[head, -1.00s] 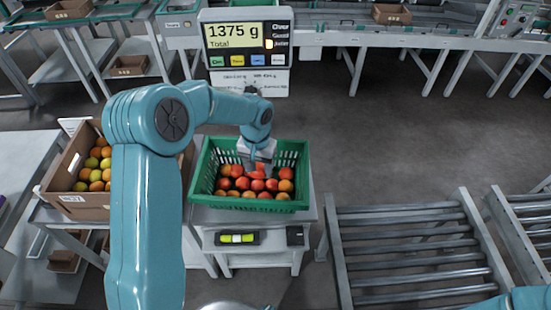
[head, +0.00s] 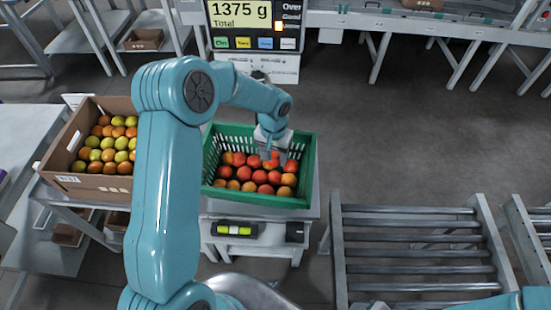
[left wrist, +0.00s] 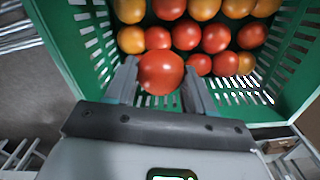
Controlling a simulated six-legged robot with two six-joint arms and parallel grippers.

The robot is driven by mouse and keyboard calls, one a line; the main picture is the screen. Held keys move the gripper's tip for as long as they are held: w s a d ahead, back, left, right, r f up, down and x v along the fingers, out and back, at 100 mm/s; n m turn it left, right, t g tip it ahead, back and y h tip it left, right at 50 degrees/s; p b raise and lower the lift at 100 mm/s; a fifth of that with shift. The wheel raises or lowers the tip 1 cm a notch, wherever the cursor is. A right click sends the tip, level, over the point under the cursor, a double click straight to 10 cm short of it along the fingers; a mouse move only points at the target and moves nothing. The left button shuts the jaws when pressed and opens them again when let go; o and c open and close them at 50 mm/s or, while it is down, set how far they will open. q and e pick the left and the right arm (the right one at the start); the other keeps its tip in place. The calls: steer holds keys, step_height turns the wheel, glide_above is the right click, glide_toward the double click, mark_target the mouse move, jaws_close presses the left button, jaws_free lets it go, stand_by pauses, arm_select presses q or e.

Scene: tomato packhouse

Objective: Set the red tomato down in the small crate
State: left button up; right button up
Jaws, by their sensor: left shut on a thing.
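The green crate (head: 262,199) stands on the scale and holds several red and orange tomatoes. My left gripper (head: 273,156) is over the right part of the crate, with its fingers pointing down. In the left wrist view, its two fingers (left wrist: 160,85) are shut on a red tomato (left wrist: 161,72), one on each side. This tomato looks larger and nearer than those in the crate (left wrist: 60,35). I cannot tell whether it touches them. In the head view the fingers partly hide it. My right gripper is out of view.
A cardboard box (head: 93,187) of yellow-green and orange tomatoes stands left of the crate. The scale display (head: 243,15) rises behind the crate and reads 1375 g. A roller conveyor (head: 415,240) is at the right. The crate's slotted walls surround the gripper.

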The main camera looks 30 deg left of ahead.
mark_target(274, 175)
arm_select(q)
step_height(274, 175, down, 2)
steer(key=shift+d+f, duration=0.1)
steer(key=shift+d, duration=0.05)
steer(key=shift+f+b, duration=1.1)
steer(key=shift+f, duration=0.85)
steer(key=shift+r, duration=0.2)
steer(key=shift+f+b, duration=0.6)
steer(key=shift+b, duration=0.2)
steer(key=o, duration=0.8)
steer(key=c, duration=0.3)
